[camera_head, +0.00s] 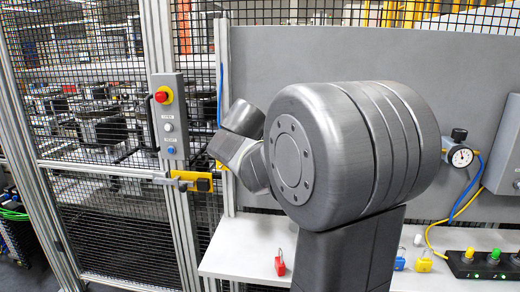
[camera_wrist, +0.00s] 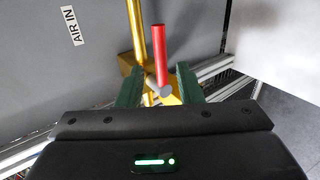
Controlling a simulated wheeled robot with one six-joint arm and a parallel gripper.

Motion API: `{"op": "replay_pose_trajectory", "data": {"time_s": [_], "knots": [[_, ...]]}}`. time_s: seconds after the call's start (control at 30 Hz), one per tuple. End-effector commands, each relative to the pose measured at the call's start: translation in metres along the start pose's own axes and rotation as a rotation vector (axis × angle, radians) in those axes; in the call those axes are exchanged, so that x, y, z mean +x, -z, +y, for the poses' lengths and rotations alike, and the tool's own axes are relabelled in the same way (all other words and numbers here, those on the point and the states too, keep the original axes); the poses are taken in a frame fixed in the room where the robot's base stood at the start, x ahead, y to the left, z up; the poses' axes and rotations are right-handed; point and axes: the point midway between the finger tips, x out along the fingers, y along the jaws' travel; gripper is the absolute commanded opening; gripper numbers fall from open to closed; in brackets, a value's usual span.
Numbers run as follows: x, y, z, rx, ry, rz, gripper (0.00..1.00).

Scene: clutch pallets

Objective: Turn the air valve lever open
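The red valve lever (camera_wrist: 160,45) stands upright in the wrist view, just in front of a yellow pipe (camera_wrist: 137,35). At its lower end is a round grey pivot (camera_wrist: 159,91) on a yellow valve body. My gripper (camera_wrist: 159,84) is open; its two green fingers are apart, one on each side of the pivot and the lever's lower end. I cannot tell whether either finger touches it. In the head view my arm hides the lever and most of the valve, and the gripper's fingers do not show.
A grey panel (camera_head: 260,60) with an "AIR IN" label (camera_wrist: 79,26) stands behind. A mesh fence door with a control box (camera_head: 169,115) and yellow latch (camera_head: 190,181) is at left. A pressure gauge (camera_head: 460,156) is at right. Padlocks, one red (camera_head: 280,264), lie on the white shelf (camera_head: 235,255).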

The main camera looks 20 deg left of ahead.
Motion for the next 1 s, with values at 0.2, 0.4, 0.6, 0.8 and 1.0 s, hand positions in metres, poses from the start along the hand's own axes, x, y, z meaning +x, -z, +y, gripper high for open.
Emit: {"op": "replay_pose_trajectory", "data": {"time_s": [0.2,0.4,0.6,0.8,1.0], "knots": [[-0.046,0.001,0.000,0.000,-0.003,0.003,0.33],[-0.072,0.001,0.000,-0.002,-0.001,0.001,0.33],[-0.080,0.000,0.000,-0.002,0.000,0.000,0.33],[-0.080,0.000,0.000,-0.002,0.000,0.000,0.33],[-0.073,0.000,0.000,-0.002,0.001,-0.002,0.33]]}}
